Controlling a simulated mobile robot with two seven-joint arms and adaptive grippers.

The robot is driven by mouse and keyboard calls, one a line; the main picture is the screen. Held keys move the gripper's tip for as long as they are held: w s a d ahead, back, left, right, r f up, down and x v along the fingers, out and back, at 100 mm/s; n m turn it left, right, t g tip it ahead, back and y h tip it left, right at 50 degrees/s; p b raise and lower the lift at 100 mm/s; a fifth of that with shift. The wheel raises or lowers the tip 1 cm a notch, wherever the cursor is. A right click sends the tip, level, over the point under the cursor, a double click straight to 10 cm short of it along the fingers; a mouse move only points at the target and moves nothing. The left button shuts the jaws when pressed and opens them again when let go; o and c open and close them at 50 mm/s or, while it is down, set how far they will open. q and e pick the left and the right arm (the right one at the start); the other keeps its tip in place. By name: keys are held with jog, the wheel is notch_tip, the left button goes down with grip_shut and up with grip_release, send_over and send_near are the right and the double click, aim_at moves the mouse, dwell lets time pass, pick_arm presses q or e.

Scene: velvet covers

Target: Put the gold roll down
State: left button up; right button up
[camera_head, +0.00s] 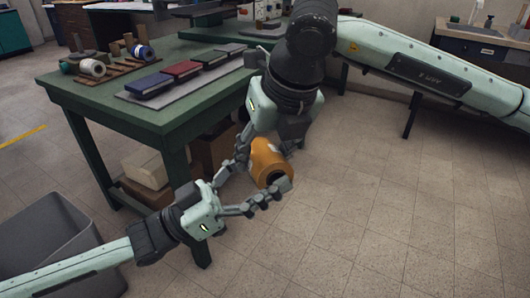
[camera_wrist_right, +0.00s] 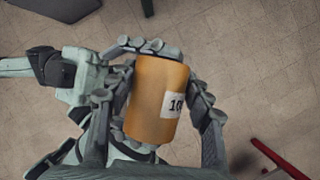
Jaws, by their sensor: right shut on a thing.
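The gold roll (camera_head: 268,160) is held in the air in front of the green table, tilted, with its dark hollow end towards the lower right. In the right wrist view the gold roll (camera_wrist_right: 155,98) shows a white label with partly hidden print. My right gripper (camera_head: 264,150) reaches down from above and is shut on the roll, one finger on each side. My left gripper (camera_head: 258,178) comes in from the lower left with its fingers spread around the roll. Whether they touch it is unclear.
The green table (camera_head: 150,118) carries a grey board with blue (camera_head: 150,84), red (camera_head: 181,69) and dark covers, and a wooden rack (camera_head: 98,73) with spools at the left. A grey bin (camera_head: 60,235) stands at the lower left. The tiled floor at the right is clear.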

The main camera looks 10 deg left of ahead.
pick_arm(q)
jog(key=shift+o, duration=1.4)
